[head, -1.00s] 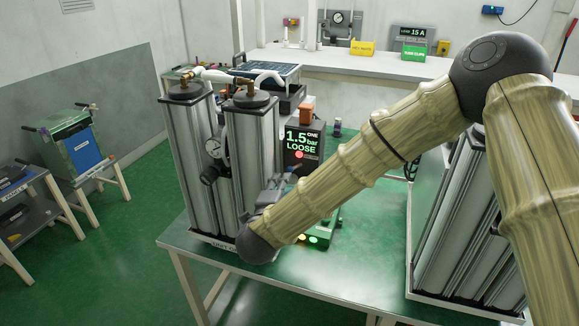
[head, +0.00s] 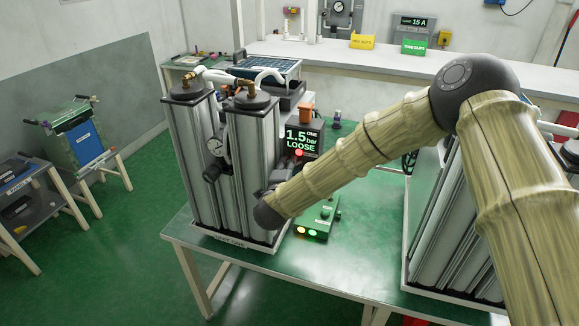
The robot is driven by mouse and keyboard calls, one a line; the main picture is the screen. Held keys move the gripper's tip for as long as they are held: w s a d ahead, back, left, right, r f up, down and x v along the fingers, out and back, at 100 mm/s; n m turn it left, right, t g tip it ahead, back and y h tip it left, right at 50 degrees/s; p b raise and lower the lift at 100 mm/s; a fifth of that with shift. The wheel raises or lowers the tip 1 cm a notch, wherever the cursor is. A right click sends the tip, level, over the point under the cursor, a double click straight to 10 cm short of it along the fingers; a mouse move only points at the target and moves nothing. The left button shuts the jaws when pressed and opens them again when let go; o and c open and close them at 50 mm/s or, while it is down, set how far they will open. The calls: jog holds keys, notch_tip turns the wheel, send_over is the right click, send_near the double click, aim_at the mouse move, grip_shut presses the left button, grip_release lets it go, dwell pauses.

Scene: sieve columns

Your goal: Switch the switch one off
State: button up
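A dark panel marked ONE (head: 303,140) reads "1.5 bar LOOSE" in green, with a red light on its lower part. It stands just behind and right of the twin metal columns (head: 250,165). A green control box (head: 326,217) with small knobs and lit orange and green lamps sits on the table in front of the panel. I cannot tell which part is switch one's lever. My gripper (head: 281,178) is mostly hidden behind my wrist, close to the right column and below the panel. Its fingers do not show clearly, nor whether it touches anything.
The green table (head: 350,255) is bare right of the control box. A second set of columns (head: 450,235) stands at the right, partly behind my arm. A gauge (head: 215,145) is fixed on the left columns. A bench (head: 350,60) runs along the back wall.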

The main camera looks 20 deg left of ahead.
grip_shut()
